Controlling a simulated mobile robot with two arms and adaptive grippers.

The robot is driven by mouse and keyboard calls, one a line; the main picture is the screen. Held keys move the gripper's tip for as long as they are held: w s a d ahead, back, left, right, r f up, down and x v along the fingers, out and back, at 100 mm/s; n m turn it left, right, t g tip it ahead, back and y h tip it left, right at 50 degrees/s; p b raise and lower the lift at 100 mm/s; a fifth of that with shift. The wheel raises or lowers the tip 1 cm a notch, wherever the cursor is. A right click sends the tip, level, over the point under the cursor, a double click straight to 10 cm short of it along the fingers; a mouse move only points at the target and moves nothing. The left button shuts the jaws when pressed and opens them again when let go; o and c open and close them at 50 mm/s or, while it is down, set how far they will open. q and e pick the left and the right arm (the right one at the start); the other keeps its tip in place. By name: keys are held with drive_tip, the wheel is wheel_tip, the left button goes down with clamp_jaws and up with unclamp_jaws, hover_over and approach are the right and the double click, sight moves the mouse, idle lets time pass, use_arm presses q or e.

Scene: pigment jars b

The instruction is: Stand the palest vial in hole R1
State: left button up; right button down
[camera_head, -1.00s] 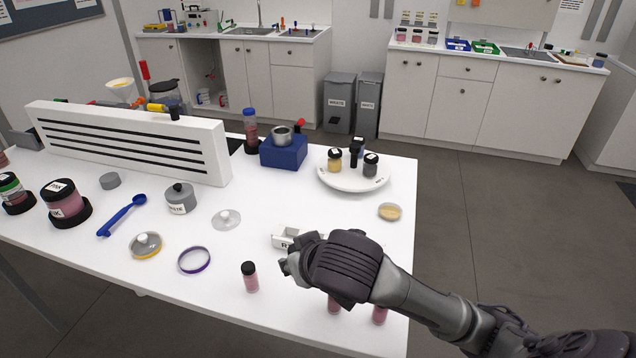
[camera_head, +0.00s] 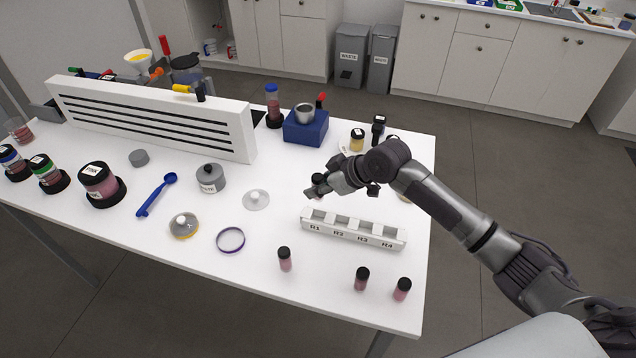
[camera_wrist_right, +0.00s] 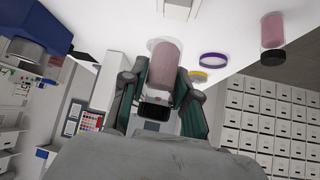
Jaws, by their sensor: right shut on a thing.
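My right gripper (camera_head: 319,189) is shut on a pink vial (camera_wrist_right: 165,65) with a black cap. In the right wrist view the fingers (camera_wrist_right: 158,88) grip it near the cap, and its clear-walled body sticks out beyond them. In the head view the gripper hangs above and behind the left end of the white rack (camera_head: 372,241), near hole R1; the vial is mostly hidden there. Holes R1 to R4 look empty. Three more black-capped pink vials stand in front of the rack: left (camera_head: 285,260), middle (camera_head: 361,280) and right (camera_head: 402,290). Their shades look close. My left gripper is out of view.
A purple ring (camera_head: 231,240), a yellow-rimmed lid (camera_head: 184,226) and a clear lid (camera_head: 256,200) lie left of the rack. A grey pot (camera_head: 210,179) and a blue block (camera_head: 306,127) stand farther back. The table is clear between ring and rack.

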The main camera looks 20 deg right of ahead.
sight(323, 197)
drive_tip(key=shift+r, duration=0.1)
drive_tip(key=shift+p, duration=0.3)
drive_tip(key=shift+d+f+b, duration=0.1)
drive_tip(key=shift+f+b, duration=0.25)
drive_tip(key=shift+f, duration=0.15)
wheel_tip(323, 197, down, 3)
drive_tip(key=shift+f+b, duration=0.15)
drive_tip(key=shift+b, duration=0.9)
drive_tip(key=shift+f+b, duration=0.45)
drive_tip(key=shift+f, duration=0.3)
use_arm(q)
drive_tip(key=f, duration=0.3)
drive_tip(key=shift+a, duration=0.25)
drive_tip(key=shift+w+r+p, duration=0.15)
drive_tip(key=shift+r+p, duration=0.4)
drive_tip(key=shift+p, duration=0.05)
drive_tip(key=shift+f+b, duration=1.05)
use_arm(e)
drive_tip(key=shift+s+f, duration=0.1)
drive_tip(key=shift+f, duration=1.4)
